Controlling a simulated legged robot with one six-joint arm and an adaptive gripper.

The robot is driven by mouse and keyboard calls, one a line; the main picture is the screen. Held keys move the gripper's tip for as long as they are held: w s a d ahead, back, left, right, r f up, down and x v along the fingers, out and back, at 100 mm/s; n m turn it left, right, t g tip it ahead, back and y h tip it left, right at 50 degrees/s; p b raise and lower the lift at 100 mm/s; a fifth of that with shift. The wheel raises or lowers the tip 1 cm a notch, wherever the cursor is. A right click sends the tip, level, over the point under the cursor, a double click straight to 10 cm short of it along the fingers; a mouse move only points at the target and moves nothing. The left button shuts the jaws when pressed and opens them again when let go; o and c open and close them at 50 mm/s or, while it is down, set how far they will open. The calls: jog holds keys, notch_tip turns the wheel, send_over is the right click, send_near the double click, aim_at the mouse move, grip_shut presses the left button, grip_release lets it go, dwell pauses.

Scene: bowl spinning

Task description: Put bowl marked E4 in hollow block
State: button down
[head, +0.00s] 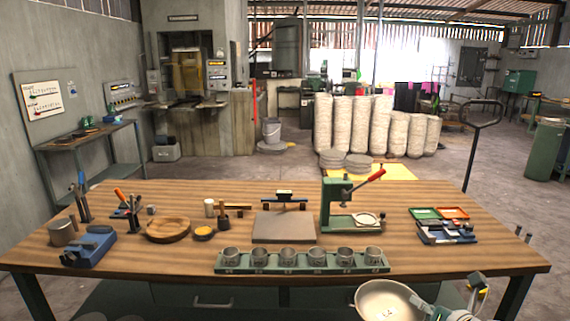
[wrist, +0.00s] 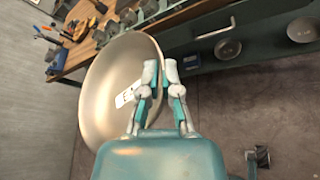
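The bowl (head: 378,303), wide, shallow and pale metal, is at the bottom edge of the head view, in front of the bench. In the wrist view the bowl (wrist: 107,90) stands tilted with its hollow facing the camera. A white label (wrist: 127,94) inside it shows an E; the rest is hard to read. My gripper (wrist: 161,72) is shut on its rim, one finger inside and one outside. My gripper (head: 452,312) shows partly in the head view. A round wooden block (head: 168,229) with a shallow hollow, apparently the hollow block, lies empty on the bench's left half.
A green rack (head: 300,264) with several metal cups lines the bench's front edge. A green press (head: 345,205), grey plate (head: 284,228) and blue vise (head: 88,248) stand on the bench (head: 480,245).

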aim_at(399, 299)
jog(key=shift+h, duration=0.3)
jog(key=w+a+f, duration=0.1)
jog(key=w, duration=0.1)
jog(key=w+a+f, duration=0.2)
jog(key=w, duration=0.1)
jog(key=shift+w+a, duration=0.2)
jog(key=shift+w, duration=0.15)
jog(key=w+a+f+m+h, duration=0.1)
jog(key=w+a+f, duration=0.2)
jog(key=f, duration=0.4)
jog(key=w+a+f+m+h, duration=0.2)
jog(key=a+f, duration=0.3)
jog(key=f, duration=0.3)
jog(key=shift+w+a+f+t+h, duration=0.25)
jog(key=shift+w+f+t+h, duration=0.05)
jog(key=shift+w, duration=0.6)
